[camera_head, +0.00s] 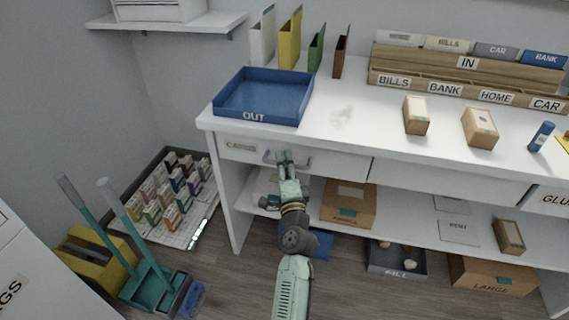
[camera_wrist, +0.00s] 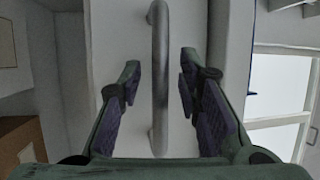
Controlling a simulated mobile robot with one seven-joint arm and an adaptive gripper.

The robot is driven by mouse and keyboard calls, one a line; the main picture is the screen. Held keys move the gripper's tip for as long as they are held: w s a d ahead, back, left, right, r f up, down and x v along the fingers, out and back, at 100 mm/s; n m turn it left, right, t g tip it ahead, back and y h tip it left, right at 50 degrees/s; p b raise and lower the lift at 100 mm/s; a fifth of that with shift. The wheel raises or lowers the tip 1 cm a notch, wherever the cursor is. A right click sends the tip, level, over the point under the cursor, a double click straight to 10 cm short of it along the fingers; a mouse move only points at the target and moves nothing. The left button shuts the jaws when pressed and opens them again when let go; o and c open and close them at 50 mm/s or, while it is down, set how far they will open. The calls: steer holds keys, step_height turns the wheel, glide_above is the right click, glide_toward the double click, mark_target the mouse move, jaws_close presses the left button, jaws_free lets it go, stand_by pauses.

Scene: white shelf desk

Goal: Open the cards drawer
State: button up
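The cards drawer (camera_head: 335,163) is the left drawer under the desk top, with a label (camera_head: 241,147) at its left that seems to read CARDS. Its front looks flush with the desk, so it appears closed. A metal bar handle (camera_wrist: 159,75) stands out from the drawer front in the wrist view. My gripper (camera_head: 285,157) is at this handle. In the wrist view my gripper (camera_wrist: 160,85) is open, with one finger on each side of the bar and a gap on both sides. The middle of the handle is partly hidden by my gripper in the head view.
A blue OUT tray (camera_head: 305,95) sits on the desk top (camera_head: 345,140) above the drawer. Below are a shelf with a cardboard box (camera_head: 349,203) and floor boxes. A teal dustpan and a card rack (camera_head: 200,225) stand on the floor at left.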

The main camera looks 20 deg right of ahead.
jaws_close()
stand_by(0.7)
